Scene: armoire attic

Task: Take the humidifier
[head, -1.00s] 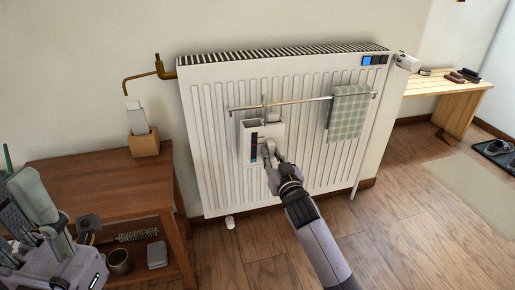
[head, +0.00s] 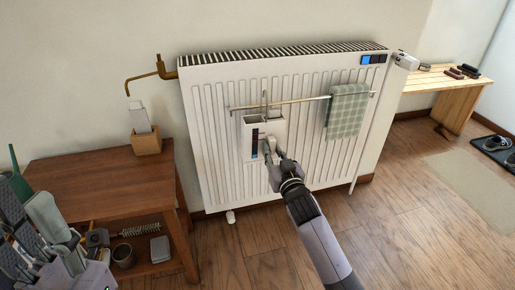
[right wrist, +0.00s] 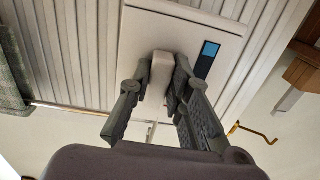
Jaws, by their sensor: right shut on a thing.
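The humidifier (head: 247,143) is a white box with a dark strip and a blue mark on its front. It is upright against the radiator (head: 215,130), at the rail (head: 305,99), with thin hooks rising above its open top. My right gripper (head: 269,148) is at its front. In the right wrist view the gripper (right wrist: 155,78) is shut on a pale block sticking out from the humidifier (right wrist: 150,28). Whether the hooks still touch the rail is unclear. My left gripper (head: 45,218) shows partly at the lower left; its opening is unclear.
A green checked towel (head: 348,112) hangs on the rail to the right. A wooden side table (head: 85,185) stands left, with a small wooden holder (head: 146,143) on top and a brush (head: 138,230) below. A bench (head: 450,88) is far right.

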